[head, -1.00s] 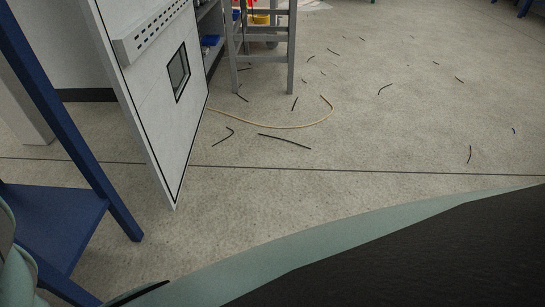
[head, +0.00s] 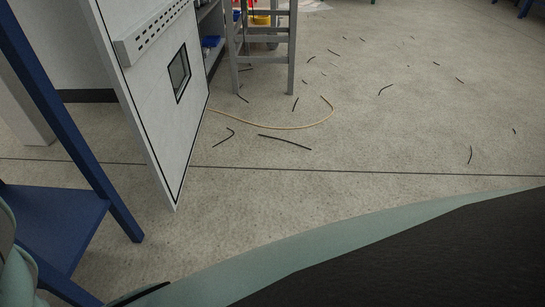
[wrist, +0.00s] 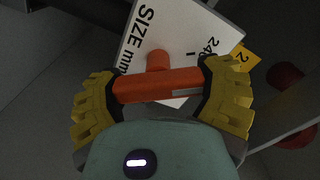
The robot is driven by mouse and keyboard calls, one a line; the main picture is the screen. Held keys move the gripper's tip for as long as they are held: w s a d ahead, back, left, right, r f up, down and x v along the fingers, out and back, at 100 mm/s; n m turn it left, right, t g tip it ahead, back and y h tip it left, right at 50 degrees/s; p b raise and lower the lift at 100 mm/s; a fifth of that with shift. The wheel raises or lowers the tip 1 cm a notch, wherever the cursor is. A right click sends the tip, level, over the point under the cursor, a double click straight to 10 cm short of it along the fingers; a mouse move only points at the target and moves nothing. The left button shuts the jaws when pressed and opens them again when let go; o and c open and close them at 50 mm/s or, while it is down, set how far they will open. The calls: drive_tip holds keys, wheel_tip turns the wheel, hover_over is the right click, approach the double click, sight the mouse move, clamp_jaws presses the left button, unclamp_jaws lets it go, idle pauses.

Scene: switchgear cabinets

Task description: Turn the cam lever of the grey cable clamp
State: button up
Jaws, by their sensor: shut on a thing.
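In the wrist view, an orange T-shaped lever (wrist: 157,86) lies across the space between the two yellow, ridged fingers of my gripper (wrist: 162,92). The fingers are shut on it, one at each end of its bar, and a short orange stem rises from its middle. I take it to be the cam lever. The grey clamp body cannot be made out clearly; my gripper hides much of what lies behind the lever. The head view shows neither my gripper nor the lever.
A white plate (wrist: 192,28) with "SIZE mm" and "240" stands behind the lever. A yellow tag (wrist: 243,60) and red round parts (wrist: 285,76) are at right. In the head view, an open cabinet door (head: 150,100), blue frame (head: 60,220) and grey stand (head: 291,50) border floor strewn with cable offcuts.

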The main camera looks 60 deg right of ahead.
drive_tip(key=shift+w+d+r, duration=0.1)
drive_tip(key=shift+r+n+p, duration=0.15)
drive_tip(key=shift+n+p, duration=0.15)
drive_tip(key=shift+n, duration=0.3)
drive_tip(key=n+p, duration=0.1)
drive_tip(key=n, duration=0.2)
drive_tip(key=shift+a+n, duration=0.2)
drive_tip(key=shift+n, duration=1.6)
drive_tip(key=shift+s, duration=0.2)
drive_tip(key=shift+c, duration=0.2)
drive_tip(key=o, duration=1.1)
